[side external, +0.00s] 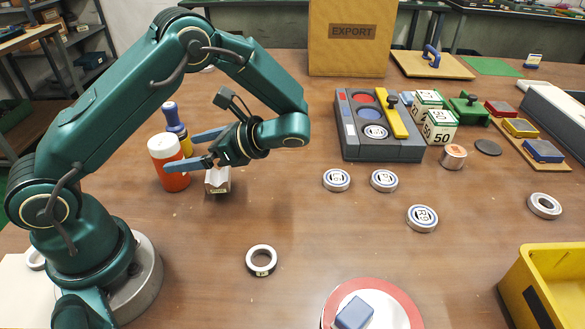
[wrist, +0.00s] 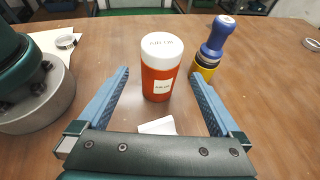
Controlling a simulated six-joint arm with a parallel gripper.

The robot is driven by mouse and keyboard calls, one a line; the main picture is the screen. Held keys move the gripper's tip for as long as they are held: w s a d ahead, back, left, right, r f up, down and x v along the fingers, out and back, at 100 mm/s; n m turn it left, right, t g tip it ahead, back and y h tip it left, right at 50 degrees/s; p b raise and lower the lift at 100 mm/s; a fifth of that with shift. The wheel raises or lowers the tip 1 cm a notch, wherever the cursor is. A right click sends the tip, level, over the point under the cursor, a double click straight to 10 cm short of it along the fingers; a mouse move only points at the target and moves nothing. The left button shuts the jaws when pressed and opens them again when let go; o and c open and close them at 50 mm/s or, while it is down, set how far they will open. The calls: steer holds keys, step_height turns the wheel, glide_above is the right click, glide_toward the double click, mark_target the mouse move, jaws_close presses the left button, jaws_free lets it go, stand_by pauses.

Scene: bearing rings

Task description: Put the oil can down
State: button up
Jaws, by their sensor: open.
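A red can with a white lid (side external: 170,172), which I take to be the oil can, stands upright on the wooden table. It also shows in the wrist view (wrist: 159,80), with a small pale label whose print I cannot read clearly. My gripper (side external: 180,152) is open, its two blue fingers pointing at the can. In the wrist view the can shows between the fingertips (wrist: 160,75), with a gap on each side. Neither finger visibly presses on it. One finger hides part of the can in the side view.
A blue-handled tool with a yellow lower part (side external: 178,128) stands close beside the can. A small notched block (side external: 217,181) sits under the gripper.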

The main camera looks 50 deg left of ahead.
steer(key=shift+v, duration=1.2)
steer(key=shift+d+r+n+h, duration=0.25)
steer(key=shift+r+n+h, duration=0.05)
steer(key=shift+r, duration=0.1)
steer(key=s+d+r+n+t+h, duration=0.6)
steer(key=d+r+n+t+h, duration=0.1)
steer(key=d+n+t+h, duration=0.4)
steer(key=shift+t, duration=0.6)
